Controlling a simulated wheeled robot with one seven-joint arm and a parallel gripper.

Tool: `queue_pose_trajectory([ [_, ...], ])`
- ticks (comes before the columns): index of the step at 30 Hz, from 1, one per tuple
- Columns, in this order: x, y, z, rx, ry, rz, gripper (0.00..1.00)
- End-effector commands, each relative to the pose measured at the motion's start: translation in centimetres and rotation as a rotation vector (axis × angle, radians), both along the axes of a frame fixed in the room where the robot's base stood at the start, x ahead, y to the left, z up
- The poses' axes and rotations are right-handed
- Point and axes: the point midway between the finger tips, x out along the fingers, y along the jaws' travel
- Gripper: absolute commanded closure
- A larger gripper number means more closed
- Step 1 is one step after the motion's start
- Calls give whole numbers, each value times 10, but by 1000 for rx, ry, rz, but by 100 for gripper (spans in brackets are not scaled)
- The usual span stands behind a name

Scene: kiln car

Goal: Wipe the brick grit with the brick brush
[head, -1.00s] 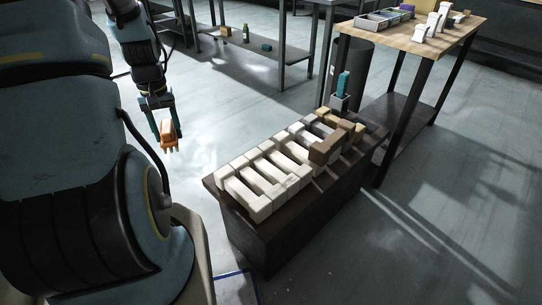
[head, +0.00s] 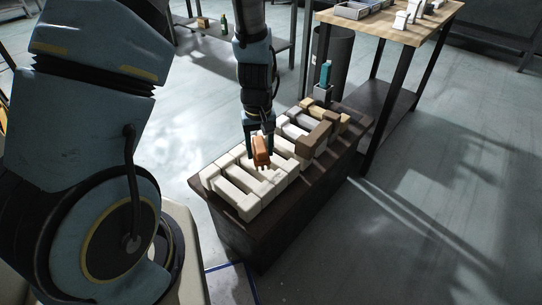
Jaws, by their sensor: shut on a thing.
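My gripper (head: 259,147) is shut on the orange-brown brick brush (head: 262,152). It holds the brush over the left-middle part of the white bricks on the dark kiln car (head: 255,238). The brush's lower end is close to the brick tops; I cannot tell whether it touches them. The white bricks (head: 245,205) are set in rows with gaps between them. The brick grit cannot be made out at this size, and my gripper and the brush cover part of the bricks.
A brown brick (head: 314,140) lies across the bricks to the right of my gripper. A teal object (head: 325,74) stands upright in a small holder at the car's far end. A wooden-topped table (head: 400,28) stands behind at the right. Floor to the right is clear.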

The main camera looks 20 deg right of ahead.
Motion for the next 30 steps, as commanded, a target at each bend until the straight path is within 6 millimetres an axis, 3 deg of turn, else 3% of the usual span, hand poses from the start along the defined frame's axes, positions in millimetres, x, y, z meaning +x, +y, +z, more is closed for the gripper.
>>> queue_pose_trajectory([
  [7,-24,-22,-9,4,-5,-16,88],
  [23,-26,-23,-8,4,-6,-16,88],
  [30,-26,-23,-29,4,-6,-16,88],
])
